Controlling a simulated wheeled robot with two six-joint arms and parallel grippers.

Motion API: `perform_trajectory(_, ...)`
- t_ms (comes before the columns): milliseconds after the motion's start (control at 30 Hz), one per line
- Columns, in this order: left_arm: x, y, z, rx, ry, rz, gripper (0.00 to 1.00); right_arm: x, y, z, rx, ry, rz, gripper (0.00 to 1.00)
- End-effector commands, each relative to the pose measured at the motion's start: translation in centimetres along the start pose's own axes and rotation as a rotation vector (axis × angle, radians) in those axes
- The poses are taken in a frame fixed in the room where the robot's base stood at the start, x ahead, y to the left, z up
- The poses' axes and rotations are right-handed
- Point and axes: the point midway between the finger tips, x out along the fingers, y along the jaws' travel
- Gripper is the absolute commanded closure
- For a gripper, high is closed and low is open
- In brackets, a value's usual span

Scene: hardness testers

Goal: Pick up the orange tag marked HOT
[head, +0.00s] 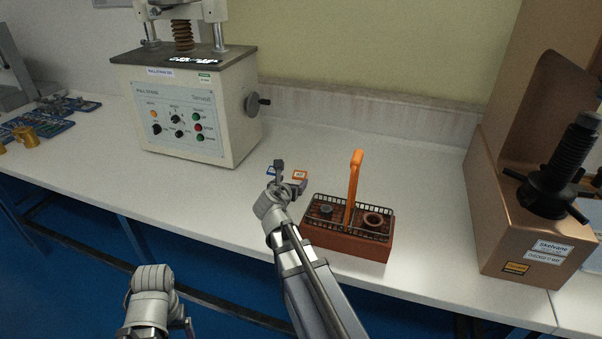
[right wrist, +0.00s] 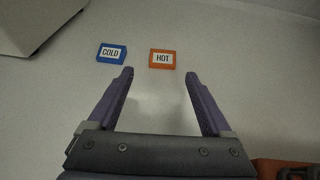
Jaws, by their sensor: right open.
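The orange tag (right wrist: 162,59) marked HOT lies flat on the white bench. In the right wrist view it sits just beyond my right gripper (right wrist: 158,85), roughly between the lines of its two fingers. My right gripper is open and empty, with the tag apart from its fingertips. In the head view the orange tag (head: 299,175) shows just right of my right gripper (head: 283,174), partly hidden by it. The blue tag (right wrist: 112,53) marked COLD lies to the left of the orange one. My left arm's end (head: 152,300) is at the bottom left; its fingers are not clear.
A brown basket (head: 345,243) with an upright orange handle stands right of my right arm. A white tester (head: 190,100) stands behind to the left, and a brown tester (head: 535,200) at the right. The bench (head: 400,165) is clear behind the basket.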

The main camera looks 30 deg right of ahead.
Motion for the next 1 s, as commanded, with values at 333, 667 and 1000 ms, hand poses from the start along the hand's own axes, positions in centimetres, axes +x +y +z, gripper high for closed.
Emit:
perform_trajectory(333, 0.8, 0.1, -0.1, 0.0, 0.0, 0.0, 0.19, 2.2, -0.1, 0.0, 0.0, 0.001, -0.001, 0.07)
perform_trajectory(667, 2.5, 0.2, -0.1, 0.0, 0.0, 0.0, 0.19, 6.5, -0.4, 0.0, 0.002, 0.001, -0.002, 0.07)
perform_trajectory(1000, 2.5, 0.2, -0.1, 0.0, 0.0, 0.0, 0.19, 7.1, -0.5, 0.2, 0.0, 0.0, 0.0, 0.12)
